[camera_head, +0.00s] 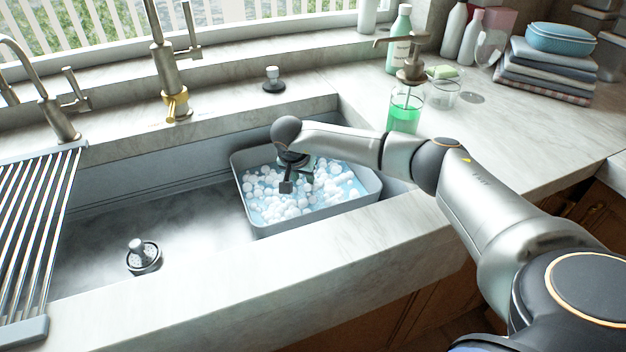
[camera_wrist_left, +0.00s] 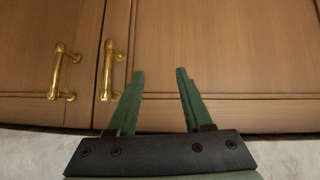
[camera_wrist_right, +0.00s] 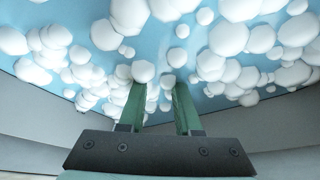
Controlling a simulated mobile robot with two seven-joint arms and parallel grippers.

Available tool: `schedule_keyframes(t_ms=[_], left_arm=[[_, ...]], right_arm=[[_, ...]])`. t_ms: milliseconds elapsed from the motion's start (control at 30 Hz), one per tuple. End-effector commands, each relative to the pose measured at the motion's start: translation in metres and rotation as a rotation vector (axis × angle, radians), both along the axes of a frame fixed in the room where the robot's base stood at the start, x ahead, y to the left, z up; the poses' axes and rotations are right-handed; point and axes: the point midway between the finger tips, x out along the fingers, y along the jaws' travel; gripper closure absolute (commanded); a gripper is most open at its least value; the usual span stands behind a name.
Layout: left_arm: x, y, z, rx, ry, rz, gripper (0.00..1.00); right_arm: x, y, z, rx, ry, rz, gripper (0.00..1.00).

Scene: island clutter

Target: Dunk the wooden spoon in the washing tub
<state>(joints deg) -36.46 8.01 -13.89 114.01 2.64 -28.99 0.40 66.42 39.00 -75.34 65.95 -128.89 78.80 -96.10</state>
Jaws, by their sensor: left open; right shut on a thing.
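The washing tub (camera_head: 318,219) is a grey rectangular basin in the right part of the sink, holding blue water and white foam balls. My right gripper (camera_head: 287,187) reaches down into the tub, its fingertips at the foam. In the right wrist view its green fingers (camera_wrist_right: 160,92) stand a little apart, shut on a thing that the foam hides. I cannot make out the wooden spoon in any view. My left gripper (camera_wrist_left: 160,75) is open and empty, facing wooden cabinet doors; it is outside the head view.
A drying rack (camera_head: 40,230) lies across the sink's left side. A gold-based faucet (camera_head: 170,70) stands behind the sink. A green soap dispenser (camera_head: 405,108), glass cup (camera_head: 444,95) and folded cloths (camera_head: 545,70) stand on the right counter. The front sink edge (camera_head: 250,275) is clear.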

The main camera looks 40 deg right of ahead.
Motion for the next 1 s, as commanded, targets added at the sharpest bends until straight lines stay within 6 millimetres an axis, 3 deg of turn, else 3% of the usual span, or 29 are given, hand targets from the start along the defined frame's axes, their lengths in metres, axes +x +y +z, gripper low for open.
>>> schedule_keyframes(t_ms=[367, 800, 1000], left_arm=[[0.0, 0.0, 0.0, 0.0, 0.0, 0.0, 0.5], [0.0, 0.0, -0.004, 0.0, 0.0, 0.0, 0.5], [0.0, 0.0, -0.003, 0.0, 0.0, 0.0, 0.5]], right_arm=[[0.0, -0.001, 0.0, -0.001, 0.0, -0.001, 1.0], [0.0, -0.024, 0.0, -0.001, -0.001, -0.003, 1.0], [0.0, -0.025, 0.0, -0.001, -0.001, -0.001, 1.0]])
